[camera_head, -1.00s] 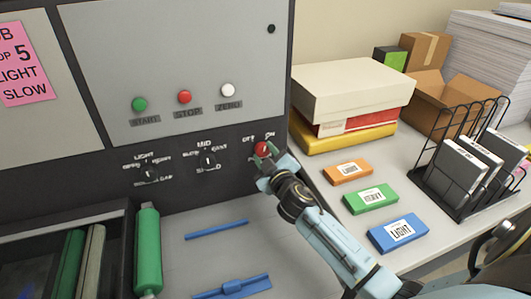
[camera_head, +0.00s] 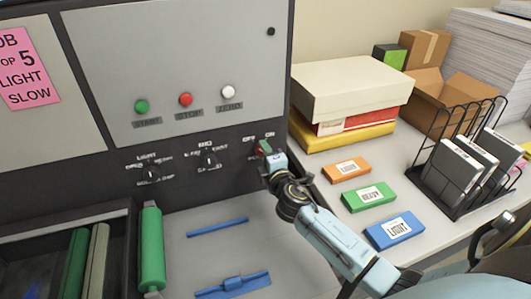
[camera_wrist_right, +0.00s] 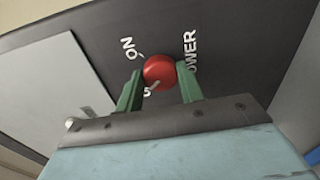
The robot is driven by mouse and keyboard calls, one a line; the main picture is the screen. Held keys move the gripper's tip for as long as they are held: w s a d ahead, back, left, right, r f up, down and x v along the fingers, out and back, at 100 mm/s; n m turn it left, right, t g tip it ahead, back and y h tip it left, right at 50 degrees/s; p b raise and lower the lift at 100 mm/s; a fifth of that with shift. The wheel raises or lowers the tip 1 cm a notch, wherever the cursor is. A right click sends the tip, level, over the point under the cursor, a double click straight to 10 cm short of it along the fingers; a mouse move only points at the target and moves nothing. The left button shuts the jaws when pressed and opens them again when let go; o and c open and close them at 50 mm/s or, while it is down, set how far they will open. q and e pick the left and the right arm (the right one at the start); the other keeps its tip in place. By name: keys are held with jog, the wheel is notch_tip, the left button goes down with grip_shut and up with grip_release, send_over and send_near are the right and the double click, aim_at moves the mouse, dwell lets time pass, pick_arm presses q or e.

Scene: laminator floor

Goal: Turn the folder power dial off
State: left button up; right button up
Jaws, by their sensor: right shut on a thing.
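The red power dial (camera_wrist_right: 158,71) sits on the dark panel between the ON lettering (camera_wrist_right: 129,49) and the POWER lettering (camera_wrist_right: 189,51) in the right wrist view. A pale line on the dial points toward the lower left of that view, away from ON. My right gripper (camera_wrist_right: 160,70) has its green fingers on either side of the dial and is shut on it. In the head view my right gripper (camera_head: 264,149) reaches the panel just below the OFF and ON labels and mostly hides the dial. My left gripper is out of view.
Two black dials, one marked MID (camera_head: 209,160), sit left on the same panel. Green, red and white buttons (camera_head: 229,90) are above. Orange, green and blue labelled blocks (camera_head: 394,230), a wire rack (camera_head: 452,178) and boxes (camera_head: 350,93) stand on the right table.

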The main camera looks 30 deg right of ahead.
jog(key=shift+n, duration=0.9)
jog(key=o, duration=1)
jog(key=b+v, duration=0.1)
jog(key=v, duration=1.2)
jog(key=shift+s+a, duration=0.1)
jog(key=shift+s, duration=0.1)
